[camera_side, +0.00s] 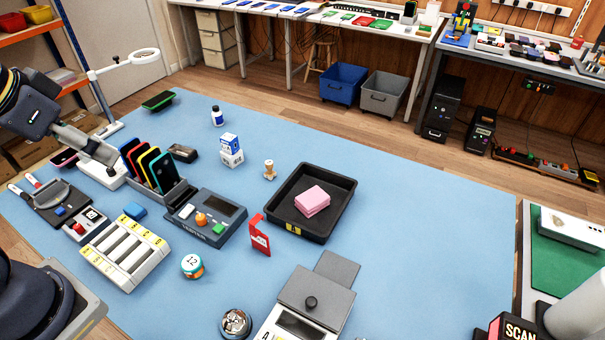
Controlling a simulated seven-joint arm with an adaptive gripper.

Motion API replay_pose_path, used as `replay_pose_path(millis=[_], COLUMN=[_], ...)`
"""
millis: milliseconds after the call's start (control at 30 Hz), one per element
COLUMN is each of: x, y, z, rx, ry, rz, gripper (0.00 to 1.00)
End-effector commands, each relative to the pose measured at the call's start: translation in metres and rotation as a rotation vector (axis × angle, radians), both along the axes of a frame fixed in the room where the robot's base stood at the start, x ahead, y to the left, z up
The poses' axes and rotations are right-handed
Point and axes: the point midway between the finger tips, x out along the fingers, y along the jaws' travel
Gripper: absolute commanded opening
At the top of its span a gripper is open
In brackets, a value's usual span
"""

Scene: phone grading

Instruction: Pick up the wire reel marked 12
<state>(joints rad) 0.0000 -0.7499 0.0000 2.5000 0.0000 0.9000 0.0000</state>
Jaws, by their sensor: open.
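The wire reel marked 12 (192,266) stands on the blue mat, in the front left-middle part of the side view. It has a white top with the number 12, an orange band and a teal lower part. My gripper (108,157) is at the left, above the mat and well away from the reel, up and to the left of it. It is open, and nothing shows held in it. Its fingertips are small and hard to make out against the things behind.
A white slotted holder (125,252) stands just left of the reel, and a grey tester (206,216) stands behind it. A red card stand (260,240) and a metal bowl (235,324) are to the right. A black tray (325,225) holds pink pads. The mat's right side is clear.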

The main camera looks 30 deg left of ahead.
Motion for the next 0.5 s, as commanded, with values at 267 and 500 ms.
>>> replay_pose_path(millis=[267,500], x=[0.031,0.058], y=[-0.005,-0.032], z=[-0.011,-0.094], rx=[0.010,0.028], ry=[-0.007,0.234], rz=[-0.050,-0.180], gripper=[0.77,0.77])
